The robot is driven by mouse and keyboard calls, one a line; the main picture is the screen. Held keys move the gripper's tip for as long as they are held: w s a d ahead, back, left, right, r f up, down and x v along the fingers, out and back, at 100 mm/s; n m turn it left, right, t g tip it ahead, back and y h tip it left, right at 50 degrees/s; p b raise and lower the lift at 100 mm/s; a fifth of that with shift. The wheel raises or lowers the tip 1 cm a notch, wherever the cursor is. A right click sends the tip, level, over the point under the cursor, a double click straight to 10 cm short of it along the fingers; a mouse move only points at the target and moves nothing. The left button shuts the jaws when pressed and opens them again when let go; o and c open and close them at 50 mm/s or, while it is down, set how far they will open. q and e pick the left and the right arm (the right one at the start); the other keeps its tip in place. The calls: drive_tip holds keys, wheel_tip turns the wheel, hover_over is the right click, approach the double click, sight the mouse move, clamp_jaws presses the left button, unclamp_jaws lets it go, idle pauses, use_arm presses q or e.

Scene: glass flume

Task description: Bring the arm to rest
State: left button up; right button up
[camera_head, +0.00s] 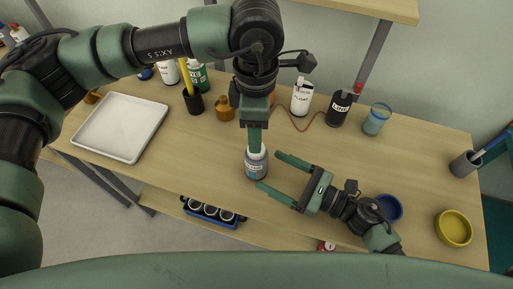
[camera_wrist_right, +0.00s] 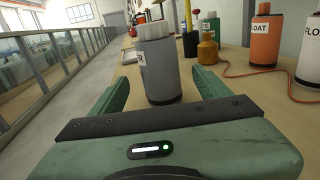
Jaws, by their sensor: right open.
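A grey bottle with a white cap and a label (camera_head: 256,164) stands upright on the wooden table, near the middle. My right gripper (camera_head: 268,170) comes in low from the right, open, with its two fingers pointing at the bottle. In the right wrist view the bottle (camera_wrist_right: 164,72) rises between the fingers, at or just past their tips; contact cannot be told. My left arm reaches across from the left, and its gripper (camera_head: 254,140) points down over the bottle cap. Its fingers show edge-on, so their opening and any contact with the cap are hidden.
A white tray (camera_head: 121,126) lies at the left. Several bottles, a dark cup (camera_head: 194,103) and an amber jar (camera_head: 225,110) stand along the back. A blue bowl (camera_head: 388,208) is close to my right arm, with a yellow bowl (camera_head: 454,228) further right. The table's front left is clear.

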drive_tip(key=shift+v, duration=1.6)
